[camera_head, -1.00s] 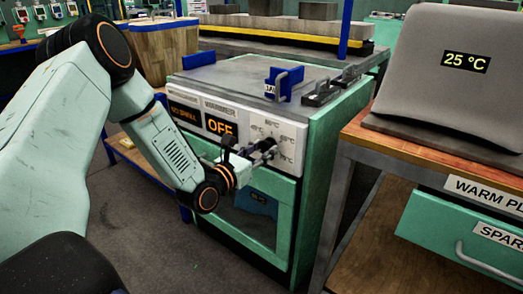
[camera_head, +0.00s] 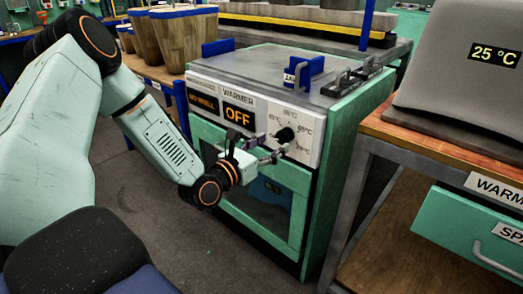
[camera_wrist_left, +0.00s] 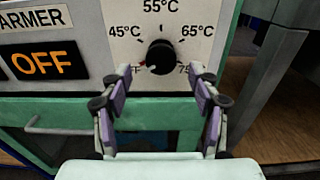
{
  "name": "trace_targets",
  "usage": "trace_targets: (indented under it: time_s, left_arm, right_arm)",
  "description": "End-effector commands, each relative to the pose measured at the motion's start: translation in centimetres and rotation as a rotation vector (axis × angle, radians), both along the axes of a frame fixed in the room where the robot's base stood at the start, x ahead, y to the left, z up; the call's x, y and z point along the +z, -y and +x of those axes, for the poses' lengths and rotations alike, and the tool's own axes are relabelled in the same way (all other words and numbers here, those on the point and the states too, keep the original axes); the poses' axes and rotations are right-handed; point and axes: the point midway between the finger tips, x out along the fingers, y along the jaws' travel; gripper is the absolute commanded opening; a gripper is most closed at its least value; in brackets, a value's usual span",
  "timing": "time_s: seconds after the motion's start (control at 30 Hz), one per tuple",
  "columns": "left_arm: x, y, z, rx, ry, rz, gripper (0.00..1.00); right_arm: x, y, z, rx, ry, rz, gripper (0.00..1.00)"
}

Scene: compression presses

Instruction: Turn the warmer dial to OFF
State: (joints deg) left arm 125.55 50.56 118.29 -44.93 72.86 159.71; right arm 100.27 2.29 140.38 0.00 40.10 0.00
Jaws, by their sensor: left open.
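The warmer (camera_head: 320,140) is a green cabinet with a pale front panel. Its black round dial (camera_head: 285,135) sits at the panel's right side and shows centrally in the left wrist view (camera_wrist_left: 161,57). A red mark on the dial points to the lower left, toward a partly hidden label ending in "FF". The warmer display (camera_head: 238,117) reads OFF in orange. My left gripper (camera_head: 268,149) is open and empty, just in front of and slightly below the dial. In the wrist view its two fingers (camera_wrist_left: 160,75) stand apart on either side below the dial. My right gripper is not in view.
A green door with a handle (camera_wrist_left: 75,124) lies below the panel. To the right stands a bench with a grey press (camera_head: 460,70) reading 25 °C and a green drawer (camera_head: 470,230). Blue brackets and clamps sit on the warmer's top. Grey floor is clear in front.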

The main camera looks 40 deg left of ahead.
Motion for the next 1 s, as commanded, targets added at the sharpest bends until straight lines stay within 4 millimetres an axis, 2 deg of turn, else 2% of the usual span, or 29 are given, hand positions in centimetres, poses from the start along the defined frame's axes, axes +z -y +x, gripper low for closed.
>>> trace_targets:
  time_s: [0.13,0.4,1.0]
  left_arm:
    - [0.1,-0.1,-1.6,0.002,0.003,-0.006,0.61]
    - [0.0,-0.3,-3.2,0.003,0.001,-0.004,0.61]
    - [0.0,-0.2,-3.8,-0.003,0.002,0.000,0.61]
  right_arm:
    - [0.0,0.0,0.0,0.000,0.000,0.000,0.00]
    - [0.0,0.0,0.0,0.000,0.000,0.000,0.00]
    - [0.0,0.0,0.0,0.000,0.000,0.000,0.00]
